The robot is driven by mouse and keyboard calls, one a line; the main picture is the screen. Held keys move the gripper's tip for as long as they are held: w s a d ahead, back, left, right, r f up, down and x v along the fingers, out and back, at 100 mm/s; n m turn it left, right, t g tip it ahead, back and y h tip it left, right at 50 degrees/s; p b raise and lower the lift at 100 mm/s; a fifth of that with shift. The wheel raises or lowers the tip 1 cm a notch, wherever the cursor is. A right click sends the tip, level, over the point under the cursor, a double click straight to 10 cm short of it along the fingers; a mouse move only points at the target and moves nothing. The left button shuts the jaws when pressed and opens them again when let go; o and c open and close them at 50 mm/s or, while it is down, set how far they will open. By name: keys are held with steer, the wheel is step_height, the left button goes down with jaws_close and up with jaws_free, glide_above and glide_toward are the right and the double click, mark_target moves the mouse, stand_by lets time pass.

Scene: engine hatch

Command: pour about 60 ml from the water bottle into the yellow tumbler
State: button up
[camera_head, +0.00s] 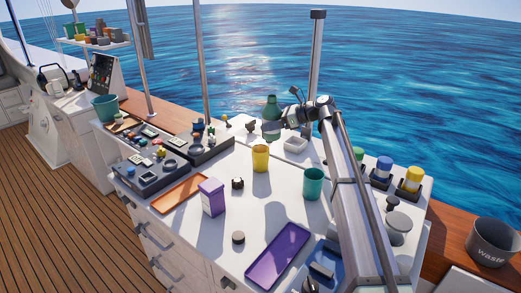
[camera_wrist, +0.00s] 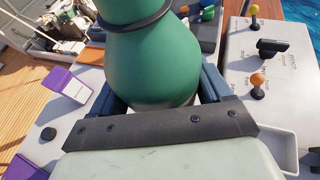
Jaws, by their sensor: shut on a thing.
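The water bottle is green with a narrower neck and a dark ring (camera_head: 271,107). It looks upright, and it fills the upper middle of the wrist view (camera_wrist: 152,65). My gripper (camera_head: 284,126) is shut on the bottle, with a dark finger on each side of it in the wrist view (camera_wrist: 158,95). The yellow tumbler (camera_head: 261,158) stands upright on the white counter, in front of and below the bottle in the head view. The bottle is apart from it. The tumbler does not show in the wrist view. The levels inside bottle and tumbler cannot be seen.
A teal cup (camera_head: 313,184) stands right of the yellow tumbler. A purple box (camera_head: 211,197), an orange tray (camera_head: 180,193), a purple tray (camera_head: 278,254) and small dark round pieces lie around. A white dish (camera_head: 295,145) is near my gripper. The counter around the tumbler is mostly clear.

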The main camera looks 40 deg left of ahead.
steer(key=w+a+n+g+h, duration=0.1)
steer(key=w+a+n+g, duration=0.15)
steer(key=w, duration=0.55)
step_height(320, 180, down, 13)
steer(key=d, duration=0.1)
steer(key=shift+s+d+t+h, duration=0.1)
steer(key=shift+t+h, duration=0.2)
steer(key=shift+t, duration=0.05)
